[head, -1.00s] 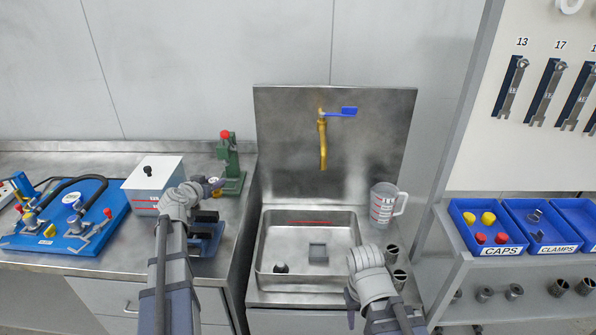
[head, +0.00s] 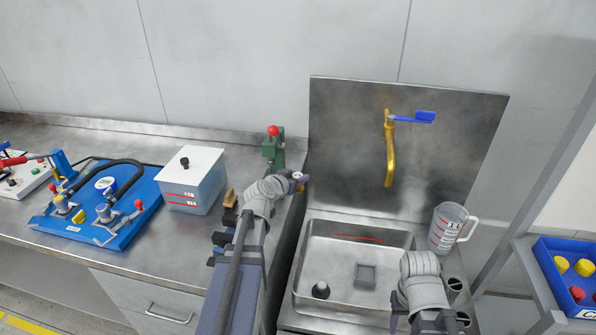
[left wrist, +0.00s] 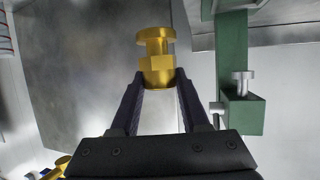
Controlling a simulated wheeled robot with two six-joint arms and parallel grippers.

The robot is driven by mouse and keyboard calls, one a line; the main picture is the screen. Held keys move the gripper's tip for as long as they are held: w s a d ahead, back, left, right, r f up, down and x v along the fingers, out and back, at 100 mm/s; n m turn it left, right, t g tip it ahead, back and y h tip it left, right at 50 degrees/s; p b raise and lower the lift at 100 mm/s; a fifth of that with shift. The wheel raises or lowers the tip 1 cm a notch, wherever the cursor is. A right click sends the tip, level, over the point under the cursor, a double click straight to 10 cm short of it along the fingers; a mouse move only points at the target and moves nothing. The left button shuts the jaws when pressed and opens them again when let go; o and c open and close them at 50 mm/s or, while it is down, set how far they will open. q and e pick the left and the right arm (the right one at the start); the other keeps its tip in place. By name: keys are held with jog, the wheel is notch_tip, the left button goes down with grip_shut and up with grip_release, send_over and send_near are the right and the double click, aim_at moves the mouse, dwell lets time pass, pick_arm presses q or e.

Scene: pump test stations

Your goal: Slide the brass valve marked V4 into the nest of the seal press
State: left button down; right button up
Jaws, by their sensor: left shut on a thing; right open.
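My left gripper (head: 299,181) is shut on a brass valve (left wrist: 156,55), which stands out past the fingertips in the left wrist view. No V4 mark is readable on it. In the head view the gripper is just in front and to the right of the green seal press (head: 274,150) with its red knob. The press also shows in the left wrist view (left wrist: 236,45), right of the valve, with a clear gap between them. I cannot make out its nest for certain. My right gripper (head: 428,322) is open, low at the front of the sink, partly out of frame.
A white lidded box (head: 190,180) and a blue pump board (head: 120,225) with hoses stand left of the press. The steel sink (head: 400,230) with a brass tap (head: 390,150) and a measuring jug (head: 449,226) is to the right. A dark block lies behind my left arm.

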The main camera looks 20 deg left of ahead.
pick_arm(q)
jog(key=shift+w+d, duration=0.1)
jog(key=shift+w, duration=0.05)
jog(key=shift+w+a+f+b, duration=0.25)
jog(key=shift+a+f+b, duration=0.3)
jog(key=shift+a, duration=0.2)
jog(key=shift+w+a+f+b, duration=0.2)
jog(key=shift+a+f+b, duration=0.35)
jog(key=shift+a, duration=0.2)
jog(key=shift+w+a+f+b, duration=0.25)
jog(key=shift+a+f+b, duration=0.3)
jog(key=shift+a, duration=0.2)
jog(key=shift+w+a+r, duration=0.1)
jog(key=shift+a, duration=0.2)
jog(key=shift+w+a, duration=0.2)
jog(key=shift+a, duration=0.4)
jog(key=shift+w+a, duration=0.15)
jog(key=shift+a, duration=0.45)
jog(key=shift+w+a, duration=0.3)
jog(key=shift+a, duration=0.7)
jog(key=shift+w+a, duration=0.25)
jog(key=shift+a, duration=0.7)
jog(key=shift+s, duration=0.2)
jog(key=shift+f+b, duration=0.8)
jog(key=shift+f, duration=0.05)
